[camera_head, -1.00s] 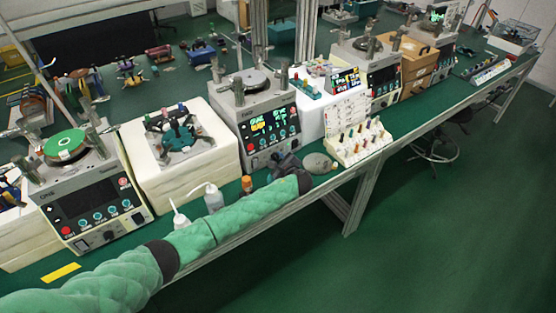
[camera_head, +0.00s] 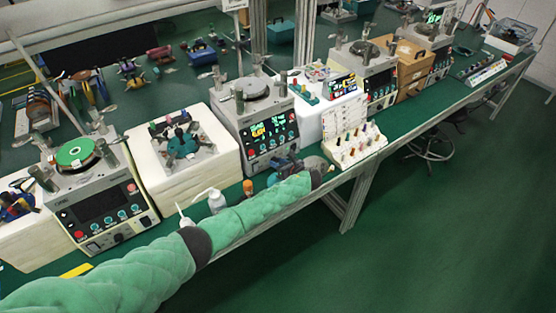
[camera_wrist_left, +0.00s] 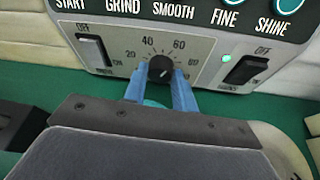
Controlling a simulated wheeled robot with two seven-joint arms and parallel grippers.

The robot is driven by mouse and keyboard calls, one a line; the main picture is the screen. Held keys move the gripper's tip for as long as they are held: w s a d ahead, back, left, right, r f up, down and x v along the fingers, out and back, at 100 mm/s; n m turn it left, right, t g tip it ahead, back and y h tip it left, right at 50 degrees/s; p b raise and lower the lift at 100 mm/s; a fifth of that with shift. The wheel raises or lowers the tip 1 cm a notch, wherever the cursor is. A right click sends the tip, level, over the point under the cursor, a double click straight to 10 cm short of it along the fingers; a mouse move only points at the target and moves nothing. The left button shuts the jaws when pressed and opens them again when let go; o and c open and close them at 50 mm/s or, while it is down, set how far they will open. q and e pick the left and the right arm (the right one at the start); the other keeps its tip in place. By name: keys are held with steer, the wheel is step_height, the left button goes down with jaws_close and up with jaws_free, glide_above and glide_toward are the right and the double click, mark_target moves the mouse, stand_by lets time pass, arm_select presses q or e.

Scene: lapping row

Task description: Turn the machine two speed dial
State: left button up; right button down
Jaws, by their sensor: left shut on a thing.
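Machine two (camera_head: 264,125) is the middle lapping machine, with a round plate on top and a lit display on its front. Its speed dial (camera_wrist_left: 161,67) is a black knob in the left wrist view, on a grey panel with a scale marked 20 to 80. My left gripper (camera_wrist_left: 159,82) is shut on the dial, with one blue finger on each side of it. In the head view, my left gripper (camera_head: 283,168) is at the lower front of the machine, and my own arm partly covers that area. The dial's pointer direction is hard to tell. My right gripper is not in view.
Black rocker switches (camera_wrist_left: 95,52) and (camera_wrist_left: 248,66) flank the dial. A white bottle (camera_head: 216,201) and an orange-capped bottle (camera_head: 248,188) stand left of my gripper. A rack of small pegs (camera_head: 354,145) stands to the right. The green floor at right is open.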

arm_select(q)
steer(key=shift+r+m, duration=0.1)
steer(key=shift+m, duration=0.2)
steer(key=shift+m+g+y+p, duration=0.3)
steer(key=shift+m+y+p, duration=0.45)
steer(key=shift+m, duration=0.25)
steer(key=shift+d+f+m+y, duration=0.2)
steer(key=shift+m+y, duration=0.35)
steer(key=shift+m, duration=0.35)
steer(key=shift+w+m+y, duration=0.1)
steer(key=shift+m+y, duration=0.4)
steer(key=shift+m, duration=0.4)
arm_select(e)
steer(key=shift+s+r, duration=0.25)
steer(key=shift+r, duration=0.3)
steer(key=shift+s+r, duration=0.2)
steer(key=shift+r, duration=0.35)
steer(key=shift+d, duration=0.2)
arm_select(q)
steer(key=o, duration=1)
steer(key=shift+f+p, duration=0.1)
steer(key=shift+p, duration=0.2)
